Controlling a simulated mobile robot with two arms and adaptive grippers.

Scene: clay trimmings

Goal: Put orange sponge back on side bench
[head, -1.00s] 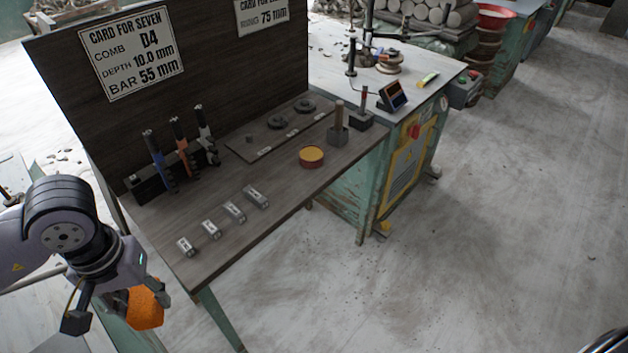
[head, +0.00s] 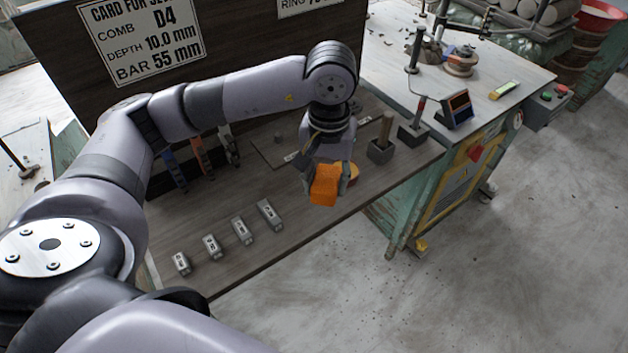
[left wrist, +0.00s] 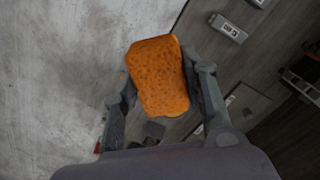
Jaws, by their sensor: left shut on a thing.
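The orange sponge (head: 323,186) is held between the fingers of my left gripper (head: 328,180), which is shut on it. In the head view it hangs above the right part of the dark wooden bench (head: 205,240), close to the front edge. In the left wrist view the sponge (left wrist: 158,76) sits between both fingers, with the pale floor to its left and the bench to its right. The sponge hides most of a round yellow-topped tin (head: 353,174). My right gripper is not in view. Which surface is the side bench, I cannot tell.
Several small metal blocks (head: 242,231) lie along the bench front. Upright tools (head: 203,158) stand at the back, partly behind my arm. A block with a wooden handle (head: 381,148) stands to the right. A pale-topped machine table (head: 480,85) adjoins on the right.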

